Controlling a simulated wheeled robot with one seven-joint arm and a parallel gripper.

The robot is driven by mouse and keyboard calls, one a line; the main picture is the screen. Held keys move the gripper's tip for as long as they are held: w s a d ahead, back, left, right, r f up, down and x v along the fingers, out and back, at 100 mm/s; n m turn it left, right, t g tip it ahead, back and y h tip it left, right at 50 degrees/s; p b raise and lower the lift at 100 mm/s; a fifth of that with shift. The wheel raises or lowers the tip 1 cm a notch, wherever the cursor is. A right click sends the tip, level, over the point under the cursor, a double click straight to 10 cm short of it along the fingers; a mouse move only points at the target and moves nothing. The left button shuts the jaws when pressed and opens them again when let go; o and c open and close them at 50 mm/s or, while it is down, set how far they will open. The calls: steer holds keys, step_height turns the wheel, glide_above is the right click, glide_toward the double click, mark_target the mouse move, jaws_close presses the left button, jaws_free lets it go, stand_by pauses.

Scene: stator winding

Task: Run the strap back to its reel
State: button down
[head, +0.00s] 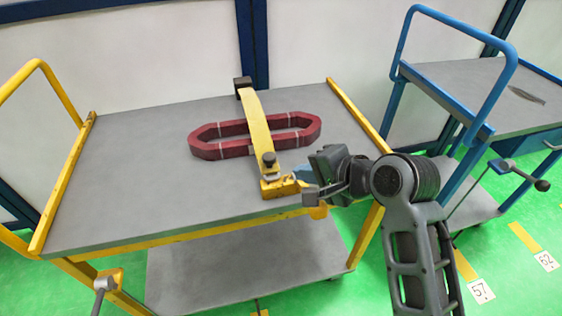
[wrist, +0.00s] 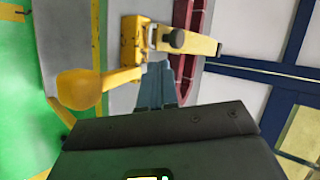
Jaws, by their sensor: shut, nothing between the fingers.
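The yellow strap (head: 257,122) runs across a dark red oval coil (head: 222,150) on the grey cart top. Its far end meets a dark block (head: 242,83) at the back edge. Its near end, with a dark knob (head: 269,160), sits at a yellow reel housing (head: 280,187) on the front edge. In the wrist view the strap (wrist: 195,43), the knob (wrist: 173,38) and the housing (wrist: 132,40) show beyond my fingers. My gripper (head: 300,174) is shut and empty, its blue-grey fingertips (wrist: 155,70) close beside the housing; I cannot tell whether they touch it.
A yellow rounded part (wrist: 80,90) sticks out left of my fingers in the wrist view. The cart top (head: 120,170) is clear left of the coil. Yellow rails (head: 65,180) edge its sides. A blue cart (head: 460,90) stands at right.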

mark_target(269, 163)
steer(key=x, duration=0.2)
steer(key=r+x, duration=0.1)
steer(key=x, duration=0.4)
steer(key=shift+w+a, duration=0.45)
steer(key=shift+w, duration=0.1)
steer(key=shift+r, duration=0.1)
